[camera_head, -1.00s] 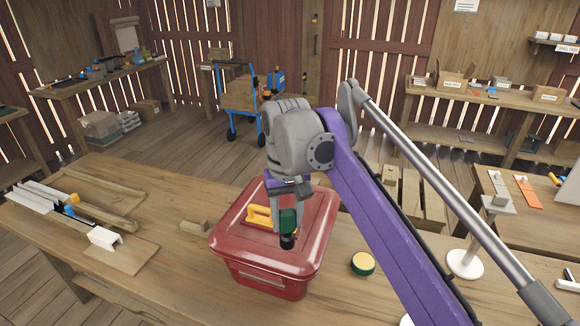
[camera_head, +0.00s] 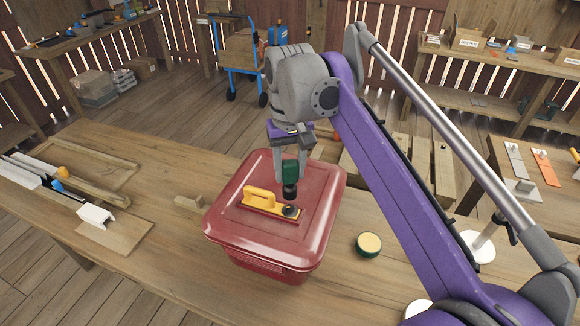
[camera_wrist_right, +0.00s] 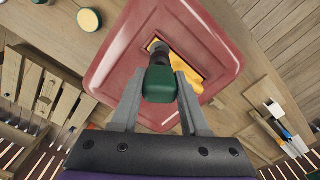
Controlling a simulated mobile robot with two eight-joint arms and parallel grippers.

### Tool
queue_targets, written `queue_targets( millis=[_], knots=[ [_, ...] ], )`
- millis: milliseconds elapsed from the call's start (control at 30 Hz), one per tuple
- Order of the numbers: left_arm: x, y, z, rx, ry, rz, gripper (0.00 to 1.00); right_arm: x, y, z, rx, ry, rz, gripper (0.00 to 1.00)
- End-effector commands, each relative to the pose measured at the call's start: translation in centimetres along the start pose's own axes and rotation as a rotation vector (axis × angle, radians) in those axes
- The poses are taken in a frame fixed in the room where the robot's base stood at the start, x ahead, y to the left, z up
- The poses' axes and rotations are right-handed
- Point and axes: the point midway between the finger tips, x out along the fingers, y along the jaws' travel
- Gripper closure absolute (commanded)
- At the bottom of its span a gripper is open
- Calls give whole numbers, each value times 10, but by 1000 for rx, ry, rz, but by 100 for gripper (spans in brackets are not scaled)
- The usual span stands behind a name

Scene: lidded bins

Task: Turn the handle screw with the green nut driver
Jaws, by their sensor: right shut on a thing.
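A red lidded bin (camera_head: 232,223) stands on the wooden table. A yellow handle (camera_head: 262,199) sits on a plate on its lid, with a dark round screw spot (camera_head: 291,211) at the plate's right end. My right gripper (camera_head: 291,178) is shut on the green nut driver (camera_head: 290,170), whose black socket points down just above that screw spot. I cannot tell whether the socket touches it. The right wrist view shows the green driver (camera_wrist_right: 159,85) between the two fingers, its tip over the plate's end beside the yellow handle (camera_wrist_right: 188,88). My left gripper is not in view.
A round green and yellow tin (camera_head: 369,244) lies right of the bin. A small wooden block (camera_head: 190,203) is left of it. A board with a white bracket (camera_head: 96,214) lies further left. The table's front left is clear.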

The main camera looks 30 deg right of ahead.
Motion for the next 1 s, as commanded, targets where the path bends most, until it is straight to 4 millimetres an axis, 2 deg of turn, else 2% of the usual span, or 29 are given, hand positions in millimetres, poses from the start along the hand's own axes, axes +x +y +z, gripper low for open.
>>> queue_targets(
  millis=[100,600,1000],
  knots=[
    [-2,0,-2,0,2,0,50,0,0,1,0,1,0,100],
    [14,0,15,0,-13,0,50,36,0,1,0,-1,0,100],
    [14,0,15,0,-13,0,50,38,0,1,0,1,0,100]
  ],
)
